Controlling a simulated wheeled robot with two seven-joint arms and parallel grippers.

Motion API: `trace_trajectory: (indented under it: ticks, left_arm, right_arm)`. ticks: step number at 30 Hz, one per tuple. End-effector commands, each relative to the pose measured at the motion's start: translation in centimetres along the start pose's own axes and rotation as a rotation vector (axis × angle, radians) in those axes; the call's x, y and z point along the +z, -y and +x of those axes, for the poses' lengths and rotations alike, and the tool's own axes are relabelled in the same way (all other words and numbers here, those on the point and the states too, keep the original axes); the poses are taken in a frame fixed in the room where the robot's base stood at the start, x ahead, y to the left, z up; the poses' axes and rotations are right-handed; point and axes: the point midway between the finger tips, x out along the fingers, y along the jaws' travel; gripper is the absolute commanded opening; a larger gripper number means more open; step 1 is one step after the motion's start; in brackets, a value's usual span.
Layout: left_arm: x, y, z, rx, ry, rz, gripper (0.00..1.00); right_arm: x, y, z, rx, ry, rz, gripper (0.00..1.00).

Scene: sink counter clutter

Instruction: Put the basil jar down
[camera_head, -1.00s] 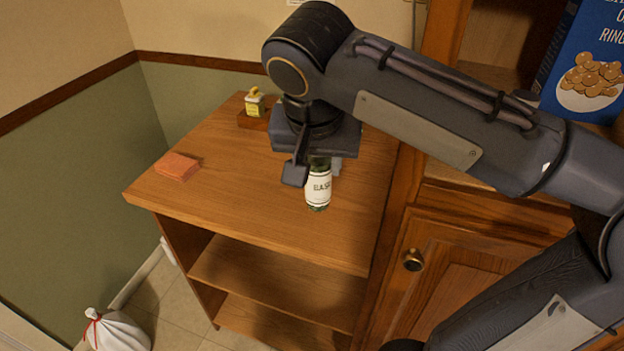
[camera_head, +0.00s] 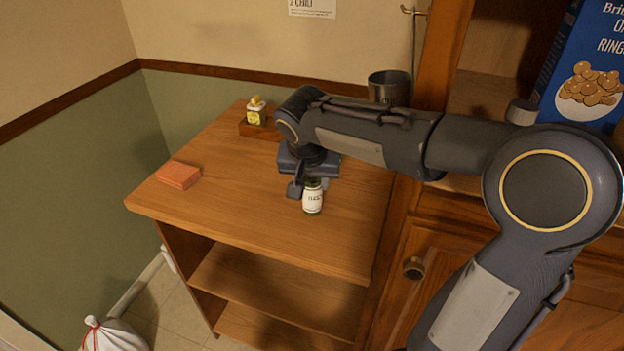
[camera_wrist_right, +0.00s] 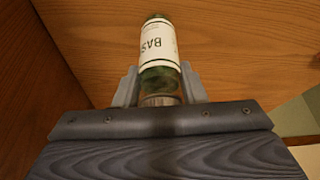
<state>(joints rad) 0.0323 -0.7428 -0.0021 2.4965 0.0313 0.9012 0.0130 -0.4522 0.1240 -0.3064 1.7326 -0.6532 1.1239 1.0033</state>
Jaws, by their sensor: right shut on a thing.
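The basil jar (camera_head: 312,200) is a small green glass jar with a white label. My right gripper (camera_head: 309,186) is shut on it, over the wooden shelf top (camera_head: 240,220). The jar is upright or nearly so in the head view; whether its base touches the wood I cannot tell. The jar's upper part is hidden by the gripper in the head view. My left gripper is not in view.
An orange sponge (camera_head: 179,175) lies at the shelf top's left. A metal cup (camera_head: 389,88) and a blue cereal box (camera_head: 585,70) are at right. The front of the top is clear.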

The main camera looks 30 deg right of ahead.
Motion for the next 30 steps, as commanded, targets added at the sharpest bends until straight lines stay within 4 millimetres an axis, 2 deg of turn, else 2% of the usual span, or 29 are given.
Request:
trace_trajectory:
  ticks: [12, 13, 17, 25, 30]
  left_arm:
    - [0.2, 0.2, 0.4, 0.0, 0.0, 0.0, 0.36]
    - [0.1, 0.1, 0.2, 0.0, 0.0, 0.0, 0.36]
    - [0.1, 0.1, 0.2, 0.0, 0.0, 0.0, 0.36]
    - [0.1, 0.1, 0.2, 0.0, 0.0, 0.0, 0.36]
    - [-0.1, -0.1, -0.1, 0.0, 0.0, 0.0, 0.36]
  right_arm:
    - [0.3, 0.0, 0.6, -0.001, -0.001, 0.001, 0.11]
    - [0.2, 0.0, 0.5, -0.001, 0.0, 0.001, 0.41]
    - [0.2, 0.0, 0.5, 0.0, 0.0, 0.001, 0.58]
    - [0.2, 0.0, 0.4, -0.001, 0.0, 0.001, 0.59]
    - [0.0, 0.1, -0.9, -0.004, -0.002, 0.001, 0.59]
